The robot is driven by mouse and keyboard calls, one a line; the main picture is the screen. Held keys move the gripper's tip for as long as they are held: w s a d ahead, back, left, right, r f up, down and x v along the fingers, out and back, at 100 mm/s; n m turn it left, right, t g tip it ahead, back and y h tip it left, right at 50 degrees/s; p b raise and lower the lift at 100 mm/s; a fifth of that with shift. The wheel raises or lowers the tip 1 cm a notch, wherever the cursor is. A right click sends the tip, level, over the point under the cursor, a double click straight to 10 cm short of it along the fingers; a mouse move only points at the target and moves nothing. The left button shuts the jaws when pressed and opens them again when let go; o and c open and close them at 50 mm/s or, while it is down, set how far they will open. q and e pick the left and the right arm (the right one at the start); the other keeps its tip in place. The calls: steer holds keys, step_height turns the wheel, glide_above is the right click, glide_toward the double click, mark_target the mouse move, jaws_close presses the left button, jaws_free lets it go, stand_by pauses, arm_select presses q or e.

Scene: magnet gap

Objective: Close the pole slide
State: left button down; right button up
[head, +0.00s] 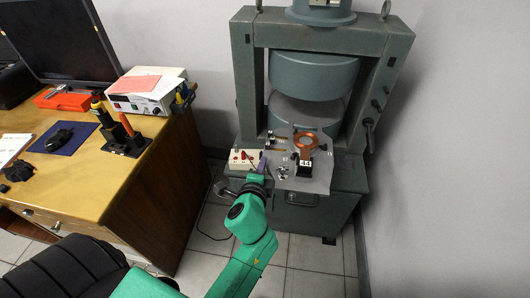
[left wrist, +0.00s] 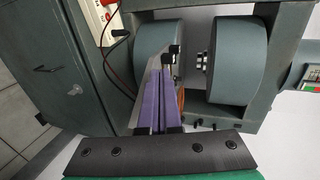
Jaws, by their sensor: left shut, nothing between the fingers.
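The pole slide is a grey plate (head: 312,183) that sticks out from the front of the green magnet (head: 240,80), below the gap between its two round poles. A copper coil (head: 306,141) and a black block marked 44 (head: 304,168) sit on it. My left gripper (head: 262,165) is at the plate's left front edge, its purple fingers shut and empty. In the left wrist view the fingers (left wrist: 170,52) point toward the gap between the poles, and the coil (left wrist: 181,98) is mostly hidden behind them. I cannot tell whether they touch the plate. My right gripper is out of view.
A white box with red terminals (head: 242,160) and cables stands just left of the slide. A wooden desk (head: 85,175) with a monitor, power supply and tools is at the left. A lever (head: 369,135) juts from the magnet's right side, near the wall.

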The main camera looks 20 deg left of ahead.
mark_target(267, 148)
arm_select(q)
steer(key=x, duration=0.2)
steer(key=r+x, duration=0.1)
steer(key=x, duration=0.1)
steer(key=shift+w+a, duration=0.15)
steer(key=shift+w, duration=0.35)
